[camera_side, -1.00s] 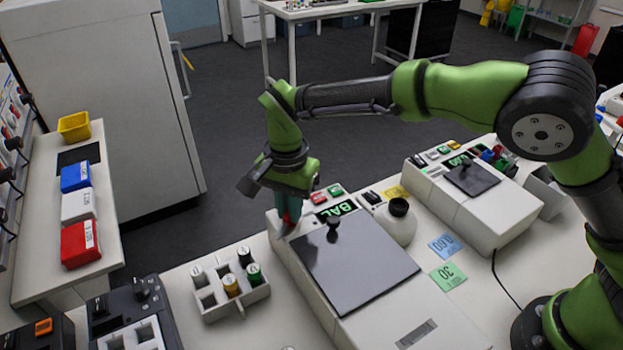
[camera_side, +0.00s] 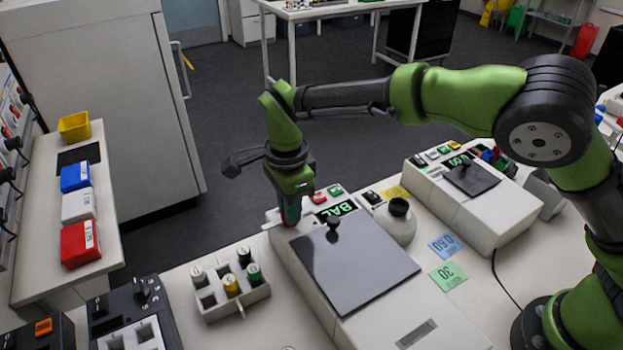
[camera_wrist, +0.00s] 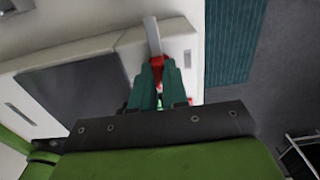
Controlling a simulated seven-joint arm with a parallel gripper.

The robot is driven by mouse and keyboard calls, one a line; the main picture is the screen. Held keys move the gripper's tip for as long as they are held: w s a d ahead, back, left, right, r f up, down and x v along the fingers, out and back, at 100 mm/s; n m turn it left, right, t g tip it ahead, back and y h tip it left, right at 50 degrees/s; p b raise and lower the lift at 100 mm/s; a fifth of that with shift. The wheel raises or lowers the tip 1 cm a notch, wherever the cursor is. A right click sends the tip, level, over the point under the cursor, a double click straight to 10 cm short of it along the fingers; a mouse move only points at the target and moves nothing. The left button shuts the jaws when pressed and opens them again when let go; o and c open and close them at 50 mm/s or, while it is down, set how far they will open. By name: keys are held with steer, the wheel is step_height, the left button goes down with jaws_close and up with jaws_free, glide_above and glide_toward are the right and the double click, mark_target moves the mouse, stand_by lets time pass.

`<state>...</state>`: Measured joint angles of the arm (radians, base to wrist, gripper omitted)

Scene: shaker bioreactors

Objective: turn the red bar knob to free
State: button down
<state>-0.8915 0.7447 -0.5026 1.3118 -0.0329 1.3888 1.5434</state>
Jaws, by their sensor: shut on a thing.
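The red bar knob (camera_wrist: 178,84) is mostly hidden by my gripper (camera_wrist: 159,63); red parts of it show between and around the green fingers in the wrist view. My gripper (camera_side: 291,218) points down and is shut on the knob at the far left corner of the near white shaker (camera_side: 392,328). A pale grey bar (camera_wrist: 152,35) sticks out past the fingertips in the wrist view. I cannot read any free or locked marking by the knob.
A dark flat lid (camera_side: 355,265) with a black knob (camera_side: 333,224) lies close beside my gripper. Red and green buttons (camera_side: 335,190) and a BAL display stand just behind. A white rack (camera_side: 230,285) with several vials stands at the left.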

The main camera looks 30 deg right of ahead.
stand_by(0.4)
steer(key=c, duration=1.1)
jaws_free()
steer(key=shift+c, duration=0.2)
step_height(320, 180, up, 17)
